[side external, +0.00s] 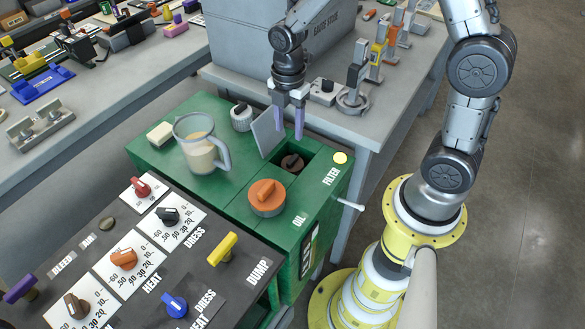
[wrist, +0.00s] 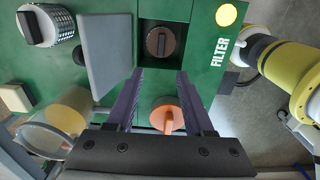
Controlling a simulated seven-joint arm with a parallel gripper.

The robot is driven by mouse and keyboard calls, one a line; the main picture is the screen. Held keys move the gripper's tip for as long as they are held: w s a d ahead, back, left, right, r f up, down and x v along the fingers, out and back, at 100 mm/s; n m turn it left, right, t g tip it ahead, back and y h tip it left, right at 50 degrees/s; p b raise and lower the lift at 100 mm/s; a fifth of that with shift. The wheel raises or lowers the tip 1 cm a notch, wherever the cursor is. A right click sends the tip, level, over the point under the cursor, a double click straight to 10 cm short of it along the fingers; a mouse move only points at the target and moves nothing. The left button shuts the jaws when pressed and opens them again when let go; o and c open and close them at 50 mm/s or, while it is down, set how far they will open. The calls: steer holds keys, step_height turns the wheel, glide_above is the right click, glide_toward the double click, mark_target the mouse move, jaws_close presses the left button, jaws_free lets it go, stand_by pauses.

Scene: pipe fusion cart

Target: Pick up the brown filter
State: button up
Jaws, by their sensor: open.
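The brown filter (side external: 292,163) is a round dark-brown cap with a raised grip bar. It sits down in a square recess in the green cart top, beside the word FILTER. In the wrist view the filter (wrist: 161,42) shows at the top centre, its bar roughly upright in the picture. A grey lid (side external: 268,132) stands raised at the recess's left side. My gripper (side external: 289,122) is above the recess, its purple fingers pointing down, open and empty. In the wrist view the fingers (wrist: 158,95) are apart, with the filter beyond their tips.
An orange OIL cap (side external: 267,197) stands near the recess. A clear jug (side external: 203,150) of pale liquid, a white block (side external: 160,134) and a ridged knob (side external: 242,117) stand on the green top (side external: 228,190). A yellow button (side external: 340,158) is right of the recess.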

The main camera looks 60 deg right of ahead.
glide_above(291, 160)
steer(key=f, duration=0.6)
steer(key=shift+a, duration=0.3)
steer(key=shift+d+f, duration=0.2)
steer(key=shift+f, duration=1.15)
steer(key=shift+d+f, duration=0.15)
steer(key=shift+f, duration=1.2)
jaws_close()
